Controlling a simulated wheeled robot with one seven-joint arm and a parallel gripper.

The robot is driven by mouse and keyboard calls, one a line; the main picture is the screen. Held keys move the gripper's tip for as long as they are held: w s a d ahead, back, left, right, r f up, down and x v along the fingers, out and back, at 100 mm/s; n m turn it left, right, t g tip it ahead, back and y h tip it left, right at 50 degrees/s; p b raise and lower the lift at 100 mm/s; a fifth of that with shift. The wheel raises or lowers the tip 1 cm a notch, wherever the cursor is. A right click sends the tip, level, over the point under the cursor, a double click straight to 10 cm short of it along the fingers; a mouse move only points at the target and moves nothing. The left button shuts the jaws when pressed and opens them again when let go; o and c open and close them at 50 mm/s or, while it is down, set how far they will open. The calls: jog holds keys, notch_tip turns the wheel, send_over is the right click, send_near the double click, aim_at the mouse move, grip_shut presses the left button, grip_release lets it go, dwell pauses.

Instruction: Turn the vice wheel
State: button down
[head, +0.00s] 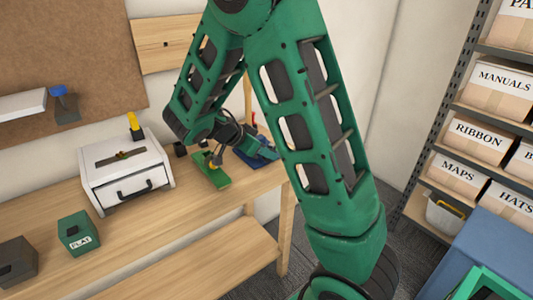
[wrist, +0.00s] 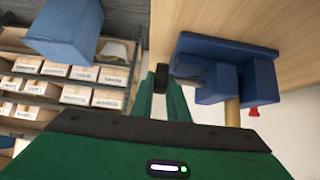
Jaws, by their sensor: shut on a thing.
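The blue vice (head: 262,152) stands at the right end of the wooden bench, partly behind my arm in the head view. It shows larger in the wrist view (wrist: 205,70), which looks upside down. Its small dark wheel (wrist: 161,76) is at the tips of my gripper (wrist: 162,84), beside the blue body. My green fingers are close together and shut on the wheel. The head view is too small to show the wheel clearly.
The wooden bench (head: 140,240) carries a white box with a drawer (head: 125,170), a green "FLAT" block (head: 78,233) and a dark block (head: 17,262). A metal shelf with labelled boxes (head: 478,140) and a blue bin (head: 490,235) stand at the right.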

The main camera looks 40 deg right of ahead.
jog(key=shift+w+a+h, duration=0.2)
jog(key=shift+h, duration=0.4)
jog(key=c, duration=1.9)
grip_release()
jog(key=shift+o, duration=0.9)
jog(key=shift+s, duration=0.1)
jog(key=v, duration=1)
jog(key=shift+a, duration=0.4)
jog(key=shift+r, duration=0.1)
